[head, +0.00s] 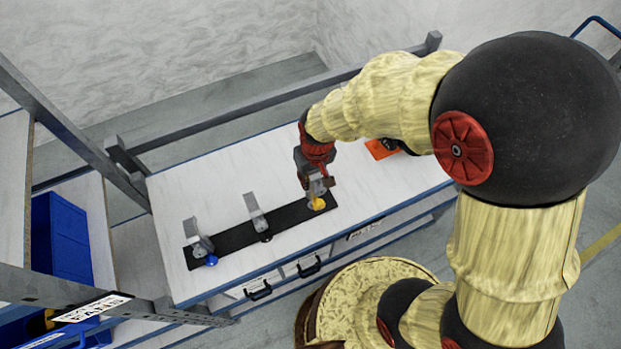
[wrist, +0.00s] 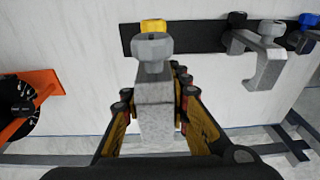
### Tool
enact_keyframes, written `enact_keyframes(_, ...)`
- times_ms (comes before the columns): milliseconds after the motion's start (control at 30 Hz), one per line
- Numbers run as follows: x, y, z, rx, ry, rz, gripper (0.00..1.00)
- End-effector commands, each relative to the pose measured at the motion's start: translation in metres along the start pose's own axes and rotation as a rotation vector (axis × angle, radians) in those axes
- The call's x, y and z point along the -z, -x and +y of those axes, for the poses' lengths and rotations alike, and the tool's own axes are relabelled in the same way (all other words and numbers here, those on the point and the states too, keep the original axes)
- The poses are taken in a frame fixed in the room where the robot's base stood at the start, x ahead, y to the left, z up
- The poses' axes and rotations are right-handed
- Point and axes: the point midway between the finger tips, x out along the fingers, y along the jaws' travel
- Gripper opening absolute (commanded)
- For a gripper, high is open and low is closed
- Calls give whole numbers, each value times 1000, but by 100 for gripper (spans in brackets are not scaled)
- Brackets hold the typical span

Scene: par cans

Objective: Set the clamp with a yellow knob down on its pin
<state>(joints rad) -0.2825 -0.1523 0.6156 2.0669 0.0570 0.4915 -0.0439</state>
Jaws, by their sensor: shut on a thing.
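The grey clamp with a yellow knob (wrist: 154,103) is held upright in the picture between the fingers of my gripper (wrist: 157,92) in the wrist view. Its yellow knob (head: 316,204) shows over the right end of the black strip (head: 236,240) in the head view. My gripper (head: 316,181) is shut on the clamp's grey body. The pin under this clamp is hidden, and I cannot tell whether the clamp touches the strip or hangs just above it.
On the strip stand a grey clamp with a black knob (head: 257,216) and one with a blue knob (head: 201,243). An orange item (head: 378,149) with a black round part lies on the white bench (head: 200,185). A shelf with a blue bin (head: 62,235) stands left.

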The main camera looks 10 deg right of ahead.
Motion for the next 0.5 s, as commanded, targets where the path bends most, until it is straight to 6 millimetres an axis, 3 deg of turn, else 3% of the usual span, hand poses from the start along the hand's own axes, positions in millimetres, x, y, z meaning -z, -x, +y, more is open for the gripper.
enact_keyframes(500,-3,-22,0,0,0,0,0)
